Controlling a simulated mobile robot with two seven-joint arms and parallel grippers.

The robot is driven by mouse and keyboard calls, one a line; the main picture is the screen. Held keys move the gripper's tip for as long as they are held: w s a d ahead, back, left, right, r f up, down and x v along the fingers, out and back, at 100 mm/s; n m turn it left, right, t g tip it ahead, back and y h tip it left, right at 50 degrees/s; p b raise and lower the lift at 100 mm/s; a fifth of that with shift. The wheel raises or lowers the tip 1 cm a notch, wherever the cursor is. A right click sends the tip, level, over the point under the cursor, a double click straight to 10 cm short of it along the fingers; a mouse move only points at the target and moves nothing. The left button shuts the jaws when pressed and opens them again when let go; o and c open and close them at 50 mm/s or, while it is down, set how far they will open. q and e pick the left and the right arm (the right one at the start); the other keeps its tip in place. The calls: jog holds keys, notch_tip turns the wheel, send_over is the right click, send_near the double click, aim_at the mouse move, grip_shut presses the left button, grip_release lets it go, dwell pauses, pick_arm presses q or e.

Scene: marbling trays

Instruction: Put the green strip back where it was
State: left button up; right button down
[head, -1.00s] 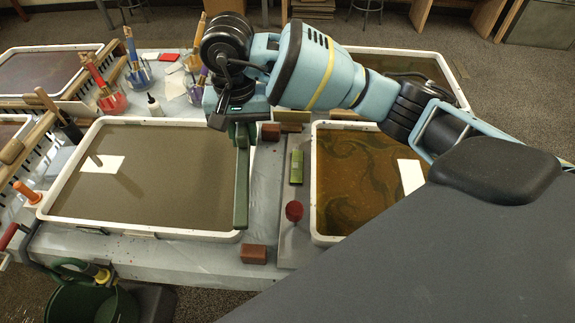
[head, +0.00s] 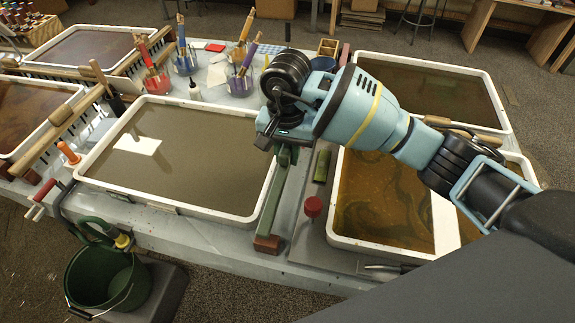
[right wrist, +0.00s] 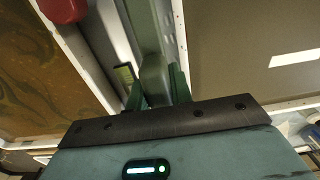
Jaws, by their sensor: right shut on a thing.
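The green strip (head: 272,205) is a long, narrow dark green bar. My right gripper (head: 287,154) is shut on it near its far end, and the strip also runs up from the fingers (right wrist: 157,85) in the right wrist view (right wrist: 146,30). It lies lengthwise along the gap beside the right edge of the grey-brown marbling tray (head: 185,203). Its near end is over a red-brown block (head: 268,244); I cannot tell whether they touch. My arm hides its far end in the head view. My left gripper is not in view.
Right of the strip, a grey board (head: 318,245) carries a light green block (head: 321,166) and a red-topped tool (head: 313,207). An amber marbling tray (head: 350,243) stands beyond. Jars with brushes (head: 183,62) stand behind. A green bucket (head: 105,285) is at front left.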

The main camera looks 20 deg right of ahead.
jog(key=shift+f, duration=2.05)
jog(key=shift+f, duration=0.2)
jog(key=c, duration=1.5)
grip_release()
jog(key=shift+r, duration=0.1)
notch_tip(320, 180, up, 12)
jog(key=shift+r, duration=0.1)
